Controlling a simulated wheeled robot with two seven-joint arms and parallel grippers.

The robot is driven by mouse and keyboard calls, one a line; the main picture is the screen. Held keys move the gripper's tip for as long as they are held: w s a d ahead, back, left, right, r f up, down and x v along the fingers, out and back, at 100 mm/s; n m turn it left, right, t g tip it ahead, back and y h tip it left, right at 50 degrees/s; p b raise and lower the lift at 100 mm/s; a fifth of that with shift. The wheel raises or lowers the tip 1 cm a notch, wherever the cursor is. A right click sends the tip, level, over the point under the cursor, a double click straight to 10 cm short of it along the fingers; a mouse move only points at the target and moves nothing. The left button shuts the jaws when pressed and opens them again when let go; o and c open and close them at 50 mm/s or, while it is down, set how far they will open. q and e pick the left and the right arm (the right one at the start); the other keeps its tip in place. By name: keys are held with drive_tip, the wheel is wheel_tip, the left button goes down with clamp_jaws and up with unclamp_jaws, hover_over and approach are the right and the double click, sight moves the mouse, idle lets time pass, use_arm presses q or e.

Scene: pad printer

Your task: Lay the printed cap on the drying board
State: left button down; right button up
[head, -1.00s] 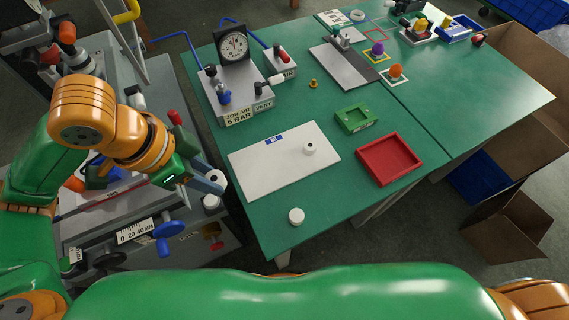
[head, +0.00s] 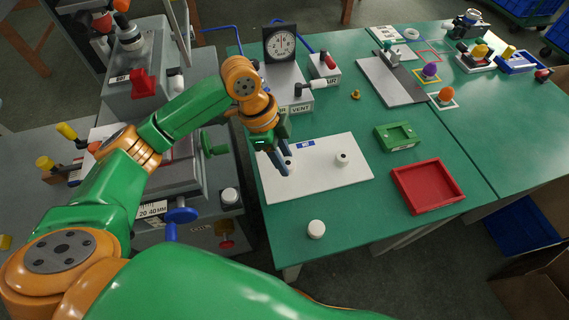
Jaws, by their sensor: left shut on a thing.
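The white drying board (head: 325,184) lies on the green table. One white cap with a dark mark (head: 342,160) sits on its right half. My left gripper (head: 283,163) is over the board's left part, fingers pointing down, shut on a printed cap (head: 289,162). The fingers and arm hide much of that cap, and I cannot tell whether it touches the board. A plain white cap (head: 316,229) stands on the table in front of the board. Another white cap (head: 229,196) is on the grey machine at left. My right gripper is out of view.
A gauge block (head: 284,80) stands behind the board. A green tray (head: 397,137) and a red tray (head: 428,186) are to its right. The grey pad printer (head: 150,100) stands at left. The table between board and front edge is mostly clear.

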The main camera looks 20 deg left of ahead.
use_arm(q)
drive_tip(key=shift+w+a+f, duration=0.1)
drive_tip(key=shift+w+f, duration=0.15)
drive_tip(key=shift+f, duration=0.85)
drive_tip(key=shift+w+a+f, duration=0.1)
drive_tip(key=shift+w+f, duration=0.15)
drive_tip(key=shift+f, duration=0.85)
drive_tip(key=shift+c, duration=2.2)
unclamp_jaws()
drive_tip(key=shift+f, duration=0.1)
drive_tip(key=p+v, duration=0.1)
drive_tip(key=v, duration=1.1)
drive_tip(key=shift+r, duration=0.2)
drive_tip(key=shift+d, duration=0.1)
